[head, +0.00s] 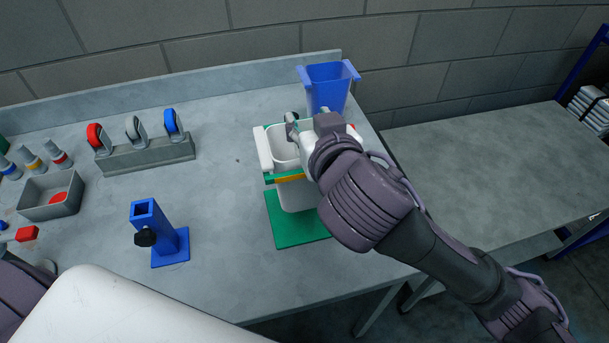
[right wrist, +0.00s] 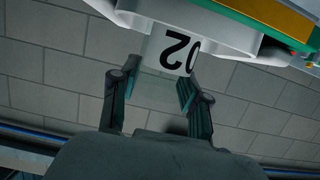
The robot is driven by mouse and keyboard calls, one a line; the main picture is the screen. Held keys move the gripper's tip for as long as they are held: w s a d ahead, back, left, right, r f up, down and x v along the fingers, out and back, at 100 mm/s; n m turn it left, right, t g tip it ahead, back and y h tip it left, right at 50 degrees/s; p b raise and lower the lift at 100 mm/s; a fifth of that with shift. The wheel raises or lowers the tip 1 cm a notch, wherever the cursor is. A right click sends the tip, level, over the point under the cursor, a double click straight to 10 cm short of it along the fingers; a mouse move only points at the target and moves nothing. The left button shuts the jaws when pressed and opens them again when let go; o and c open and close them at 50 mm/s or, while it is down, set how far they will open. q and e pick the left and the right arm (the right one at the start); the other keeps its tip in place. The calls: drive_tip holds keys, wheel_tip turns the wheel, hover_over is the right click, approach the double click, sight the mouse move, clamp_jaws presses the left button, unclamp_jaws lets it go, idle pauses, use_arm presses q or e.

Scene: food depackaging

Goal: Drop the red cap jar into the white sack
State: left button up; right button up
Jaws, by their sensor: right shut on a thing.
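My right gripper (head: 296,126) is at the top right of a white open container (head: 297,195) with a green and orange band. This container, which looks like the white sack in its stand, is on a green mat (head: 284,228). In the right wrist view my right gripper (right wrist: 158,82) is shut on a pale piece marked "02" (right wrist: 175,48). I cannot tell whether this piece is the jar or part of the container. A small red spot (head: 351,129) shows beside my right gripper; whether it is the jar's red cap is unclear. My left gripper is not in view.
A blue bin (head: 328,88) stands behind the container.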

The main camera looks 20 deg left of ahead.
drive_tip(key=shift+s+r, duration=0.1)
drive_tip(key=o, duration=1)
drive_tip(key=shift+o, duration=1.1)
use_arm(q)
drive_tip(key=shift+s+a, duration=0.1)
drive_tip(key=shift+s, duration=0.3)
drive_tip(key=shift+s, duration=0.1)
use_arm(e)
drive_tip(key=v, duration=0.7)
drive_tip(key=shift+s+d+r, duration=0.1)
drive_tip(key=shift+s+d, duration=0.05)
